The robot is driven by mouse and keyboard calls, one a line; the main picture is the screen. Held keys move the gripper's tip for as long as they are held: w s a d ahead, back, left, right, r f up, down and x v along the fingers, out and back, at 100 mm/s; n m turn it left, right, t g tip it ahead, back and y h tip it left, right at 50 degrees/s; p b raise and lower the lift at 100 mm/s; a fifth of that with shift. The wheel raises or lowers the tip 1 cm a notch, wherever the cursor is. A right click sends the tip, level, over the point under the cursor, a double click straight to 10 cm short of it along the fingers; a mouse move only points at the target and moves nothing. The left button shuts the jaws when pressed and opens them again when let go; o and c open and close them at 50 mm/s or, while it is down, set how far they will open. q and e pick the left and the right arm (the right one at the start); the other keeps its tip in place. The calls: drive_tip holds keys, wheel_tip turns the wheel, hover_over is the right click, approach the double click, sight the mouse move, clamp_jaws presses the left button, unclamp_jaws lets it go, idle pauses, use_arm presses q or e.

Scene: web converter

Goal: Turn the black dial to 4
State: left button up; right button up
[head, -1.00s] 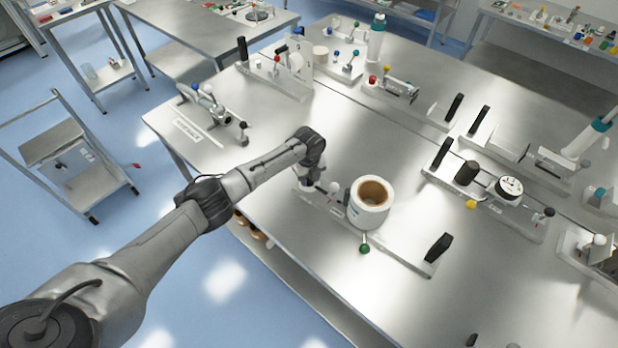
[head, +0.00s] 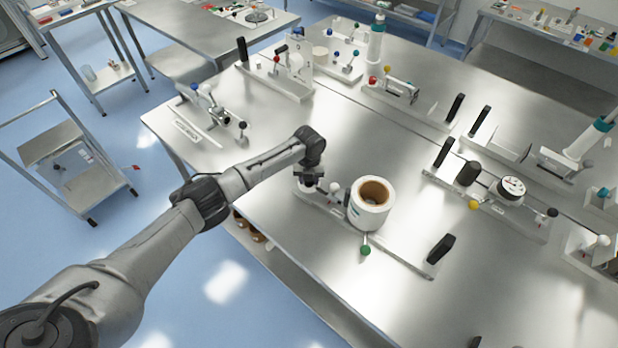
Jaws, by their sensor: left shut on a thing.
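My left gripper (head: 309,179) points down at the left end of a pale fixture plate (head: 400,258) on the steel bench. It is shut on a small dark part there. That part may be the black dial, but the wrist and jaws cover most of it, and no number or pointer can be read. A small white ball knob (head: 335,187) stands just right of the jaws. My right gripper is not in view.
A white roll with a brown core (head: 370,204), a green ball knob (head: 365,250) and a black upright handle (head: 439,249) share that fixture. A white gauge (head: 511,188) stands farther right. Bare bench lies behind the gripper.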

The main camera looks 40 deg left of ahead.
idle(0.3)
use_arm(q)
drive_tip(key=o, duration=0.9)
drive_tip(key=shift+r, duration=0.1)
wheel_tip(320, 180, up, 14)
drive_tip(key=shift+f, duration=0.15)
idle(0.5)
